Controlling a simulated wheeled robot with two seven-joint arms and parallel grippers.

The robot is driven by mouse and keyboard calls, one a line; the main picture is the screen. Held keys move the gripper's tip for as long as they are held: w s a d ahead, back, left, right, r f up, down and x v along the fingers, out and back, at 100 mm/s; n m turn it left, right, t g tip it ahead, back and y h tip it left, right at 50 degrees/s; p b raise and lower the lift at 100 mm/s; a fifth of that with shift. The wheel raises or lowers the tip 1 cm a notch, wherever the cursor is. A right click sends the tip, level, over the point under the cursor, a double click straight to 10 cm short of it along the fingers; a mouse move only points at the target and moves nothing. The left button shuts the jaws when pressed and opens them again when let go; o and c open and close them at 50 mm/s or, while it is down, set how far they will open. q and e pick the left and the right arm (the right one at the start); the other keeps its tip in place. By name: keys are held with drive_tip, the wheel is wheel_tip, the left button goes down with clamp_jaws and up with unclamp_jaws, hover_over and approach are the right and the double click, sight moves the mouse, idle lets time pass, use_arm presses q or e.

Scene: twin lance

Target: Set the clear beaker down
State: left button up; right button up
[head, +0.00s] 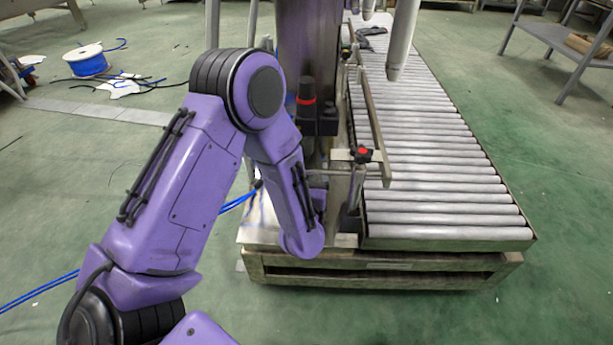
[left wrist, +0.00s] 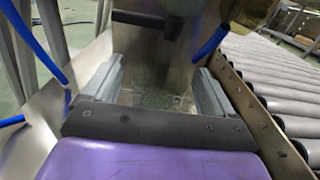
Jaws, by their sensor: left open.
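My left gripper (left wrist: 157,78) is open in the left wrist view, with one grey finger at each side. A faint, see-through, glassy shape (left wrist: 155,97) shows between the fingers, above a pale metal surface. It may be the clear beaker, but its outline is too faint to tell, and I cannot tell whether a finger touches it. In the head view my purple left arm reaches down beside the conveyor, and its fingers are not clearly visible. No beaker can be made out there. My right gripper is not in view.
A roller conveyor (head: 435,150) runs along the right, with a metal side rail (head: 371,120). A machine column (head: 310,50) and a red-topped knob (head: 362,154) stand close to my left arm. Blue cables (left wrist: 32,42) hang at the left. Green floor (head: 545,150) lies open at the right.

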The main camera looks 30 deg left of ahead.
use_arm(q)
drive_tip(key=p+v, duration=0.2)
drive_tip(key=v, duration=1)
drive_tip(key=shift+p, duration=0.35)
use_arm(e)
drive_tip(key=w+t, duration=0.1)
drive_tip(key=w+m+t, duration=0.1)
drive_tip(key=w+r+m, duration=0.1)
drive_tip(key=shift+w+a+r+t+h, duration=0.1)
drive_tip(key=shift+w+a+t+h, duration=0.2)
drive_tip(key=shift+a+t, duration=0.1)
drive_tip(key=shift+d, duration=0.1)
